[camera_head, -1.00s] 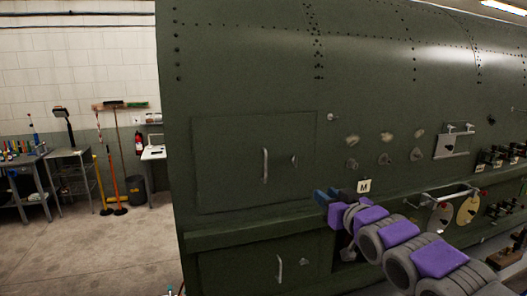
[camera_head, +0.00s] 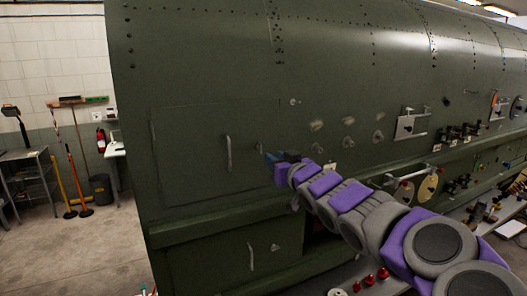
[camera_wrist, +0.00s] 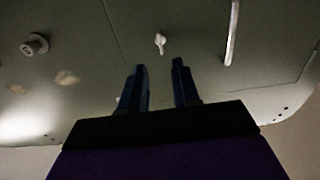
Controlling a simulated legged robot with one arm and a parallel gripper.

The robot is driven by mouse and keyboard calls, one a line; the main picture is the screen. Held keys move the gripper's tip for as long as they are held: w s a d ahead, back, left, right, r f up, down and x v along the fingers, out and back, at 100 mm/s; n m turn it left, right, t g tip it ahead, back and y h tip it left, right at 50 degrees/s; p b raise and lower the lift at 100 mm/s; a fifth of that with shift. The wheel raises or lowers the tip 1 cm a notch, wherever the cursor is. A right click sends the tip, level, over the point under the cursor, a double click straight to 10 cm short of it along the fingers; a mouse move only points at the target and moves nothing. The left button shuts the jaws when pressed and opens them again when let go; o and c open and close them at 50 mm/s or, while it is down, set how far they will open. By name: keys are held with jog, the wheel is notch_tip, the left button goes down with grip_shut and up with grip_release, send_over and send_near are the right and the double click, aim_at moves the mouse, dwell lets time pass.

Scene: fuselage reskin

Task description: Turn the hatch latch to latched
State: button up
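The upper hatch (camera_head: 185,150) is a closed, flush green panel in the fuselage side with a vertical pale handle (camera_head: 229,153). Its small pale latch (camera_wrist: 160,42) shows in the wrist view ahead of the fingertips, roughly between them, with its narrow end toward the gripper. The hatch handle (camera_wrist: 233,32) is right of it there. My gripper (camera_head: 268,157) has two dark blue fingers, apart and empty, beside the latch in the head view. In the wrist view the gripper (camera_wrist: 158,70) is short of the latch, with no contact visible.
A lower hatch (camera_head: 215,262) with its own handle (camera_head: 252,257) sits below a protruding ledge (camera_head: 215,225). A round knob (camera_wrist: 35,45) stands out left of the latch in the wrist view. Red-topped parts (camera_head: 370,280) lie at the bottom right.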

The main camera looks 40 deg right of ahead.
aim_at(262, 149)
jog(key=p+x, duration=0.1)
jog(key=x, duration=0.5)
jog(key=shift+w, duration=0.35)
jog(key=shift+x, duration=0.85)
jog(key=shift+f, duration=0.1)
jog(key=shift+c, duration=0.2)
grip_shut()
